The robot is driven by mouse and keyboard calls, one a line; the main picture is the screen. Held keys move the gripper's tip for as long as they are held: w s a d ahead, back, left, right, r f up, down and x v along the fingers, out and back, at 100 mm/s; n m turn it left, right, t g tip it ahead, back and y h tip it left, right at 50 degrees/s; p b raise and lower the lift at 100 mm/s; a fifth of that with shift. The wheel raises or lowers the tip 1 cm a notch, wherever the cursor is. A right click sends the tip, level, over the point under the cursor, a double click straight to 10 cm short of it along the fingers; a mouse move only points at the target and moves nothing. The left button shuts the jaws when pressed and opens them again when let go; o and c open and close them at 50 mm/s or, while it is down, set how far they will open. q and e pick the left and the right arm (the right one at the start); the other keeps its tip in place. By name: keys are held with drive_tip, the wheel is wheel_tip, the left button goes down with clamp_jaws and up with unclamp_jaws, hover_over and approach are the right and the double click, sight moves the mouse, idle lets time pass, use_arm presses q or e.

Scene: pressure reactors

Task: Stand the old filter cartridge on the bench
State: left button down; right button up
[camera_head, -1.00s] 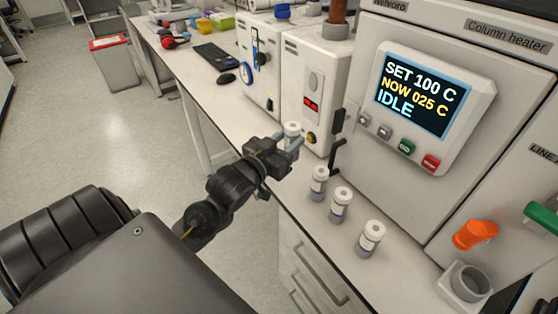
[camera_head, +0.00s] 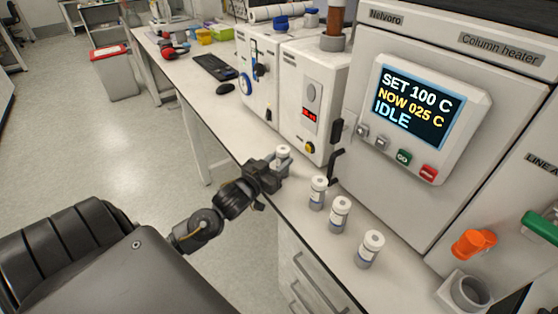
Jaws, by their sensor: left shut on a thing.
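My left gripper (camera_head: 277,169) is shut on a small white capped cartridge (camera_head: 283,153), held upright at the bench's front edge. The fingers hide its lower part, so I cannot tell whether its base touches the bench (camera_head: 240,138). My right gripper is not in view.
The column heater (camera_head: 435,60), its display reading IDLE, stands behind the cartridges. A black handle (camera_head: 336,165) juts out near the gripper. Bench left of the gripper is clear up to the mouse (camera_head: 225,89).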

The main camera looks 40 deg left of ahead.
use_arm(q)
drive_tip(key=shift+f, duration=0.1)
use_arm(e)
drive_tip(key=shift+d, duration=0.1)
use_arm(q)
drive_tip(key=c, duration=0.9)
unclamp_jaws()
drive_tip(key=shift+s, duration=0.15)
drive_tip(key=s+b, duration=0.1)
drive_tip(key=s, duration=1)
drive_tip(key=shift+s+b, duration=0.35)
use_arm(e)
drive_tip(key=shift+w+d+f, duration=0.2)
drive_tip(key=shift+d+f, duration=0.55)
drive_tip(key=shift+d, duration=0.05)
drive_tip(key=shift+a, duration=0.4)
